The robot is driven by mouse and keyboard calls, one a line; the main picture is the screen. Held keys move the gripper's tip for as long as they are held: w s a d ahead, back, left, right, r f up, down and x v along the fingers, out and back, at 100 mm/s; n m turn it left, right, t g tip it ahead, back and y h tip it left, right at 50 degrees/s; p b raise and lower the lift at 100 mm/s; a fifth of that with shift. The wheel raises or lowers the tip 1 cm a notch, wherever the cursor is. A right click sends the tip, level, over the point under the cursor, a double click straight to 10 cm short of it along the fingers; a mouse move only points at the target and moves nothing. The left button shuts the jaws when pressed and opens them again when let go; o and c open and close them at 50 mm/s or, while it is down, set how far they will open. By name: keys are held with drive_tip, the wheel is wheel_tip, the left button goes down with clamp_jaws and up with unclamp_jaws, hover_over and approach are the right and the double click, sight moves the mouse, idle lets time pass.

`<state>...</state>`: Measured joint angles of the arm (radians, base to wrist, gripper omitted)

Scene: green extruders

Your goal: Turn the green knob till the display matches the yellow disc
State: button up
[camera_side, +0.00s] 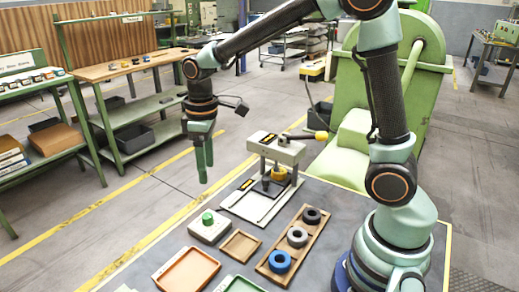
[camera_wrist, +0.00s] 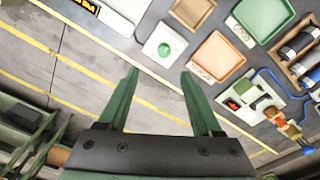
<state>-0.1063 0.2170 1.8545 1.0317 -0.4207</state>
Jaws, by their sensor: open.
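The green knob (camera_side: 207,218) sits on top of a pale box (camera_side: 209,231) near the left edge of the table. It also shows in the wrist view (camera_wrist: 164,50), beyond my fingertips. My gripper (camera_side: 205,166) hangs above and slightly behind the knob in the side view, pointing down, apart from it. Its two fingers are spread with nothing between them, as the wrist view shows (camera_wrist: 158,75). A yellow round part (camera_side: 279,174) sits under the beige press; I cannot tell whether it is the yellow disc. I cannot make out a display reading.
The beige press (camera_side: 276,149), with a lever, stands behind the knob box. A small wooden tray (camera_side: 226,253), an orange tray (camera_side: 160,277), a green tray (camera_side: 224,286) and a wooden rack (camera_side: 274,244) with dark, grey and blue rings lie nearby. Air around the gripper is clear.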

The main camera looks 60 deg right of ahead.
sight(207, 215)
drive_tip(key=shift+n+g, duration=0.3)
drive_tip(key=shift+n, duration=0.1)
drive_tip(key=f, duration=0.9)
drive_tip(key=a+f, duration=0.1)
drive_tip(key=f, duration=0.4)
drive_tip(key=shift+w+f, duration=0.2)
drive_tip(key=shift+w, duration=0.2)
clamp_jaws()
